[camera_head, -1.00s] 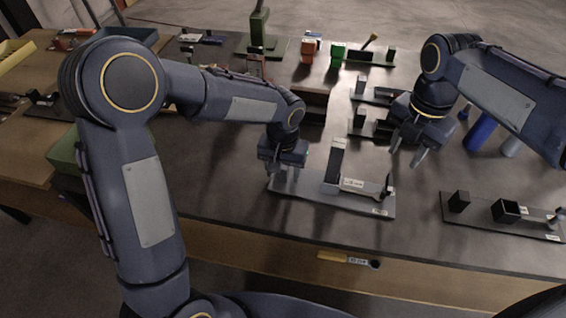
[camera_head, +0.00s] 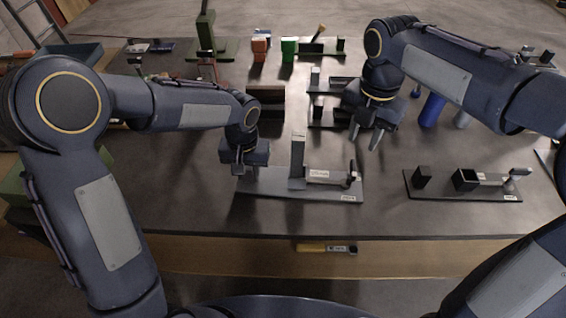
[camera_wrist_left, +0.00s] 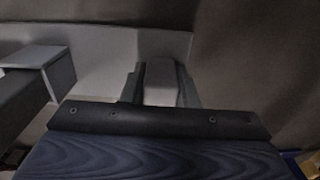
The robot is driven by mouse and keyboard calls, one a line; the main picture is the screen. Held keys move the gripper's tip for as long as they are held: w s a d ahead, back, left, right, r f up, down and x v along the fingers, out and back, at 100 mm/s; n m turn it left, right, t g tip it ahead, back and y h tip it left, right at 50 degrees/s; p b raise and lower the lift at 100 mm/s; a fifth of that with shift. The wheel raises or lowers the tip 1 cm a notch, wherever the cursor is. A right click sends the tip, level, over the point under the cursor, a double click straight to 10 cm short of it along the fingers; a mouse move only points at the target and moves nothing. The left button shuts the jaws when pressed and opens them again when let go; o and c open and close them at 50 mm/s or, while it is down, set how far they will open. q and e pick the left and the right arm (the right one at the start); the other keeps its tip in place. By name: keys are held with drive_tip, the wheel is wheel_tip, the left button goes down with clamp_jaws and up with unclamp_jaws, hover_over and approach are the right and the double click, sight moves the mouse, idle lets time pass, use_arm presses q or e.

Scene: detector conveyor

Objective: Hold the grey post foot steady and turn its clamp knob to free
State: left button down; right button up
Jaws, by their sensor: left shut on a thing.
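The grey post foot (camera_wrist_left: 160,80) is a small light block between the two fingers of my left gripper (camera_wrist_left: 160,88) in the left wrist view. In the head view, my left gripper (camera_head: 243,172) is shut on it at the left end of a grey base plate (camera_head: 325,190). An upright grey post (camera_head: 297,162) and a labelled horizontal bar stand on this plate. A dark upright piece (camera_head: 352,174) at the bar's right end may be the clamp knob; I cannot tell. My right gripper (camera_head: 366,141) is open and empty, above the table, behind and right of the post.
A black fixture plate (camera_head: 462,193) with dark blocks lies to the right. Smaller fixtures (camera_head: 328,112) stand behind the post. Blue cylinders (camera_head: 432,110) are beyond the right gripper. Orange and green blocks (camera_head: 288,50) are at the back. A yellow-handled tool (camera_head: 315,248) is at the front edge.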

sight(354, 167)
wheel_tip(354, 167, down, 10)
drive_tip(key=m, duration=2.9)
drive_tip(key=shift+r, duration=0.1)
drive_tip(key=shift+c, duration=0.3)
clamp_jaws()
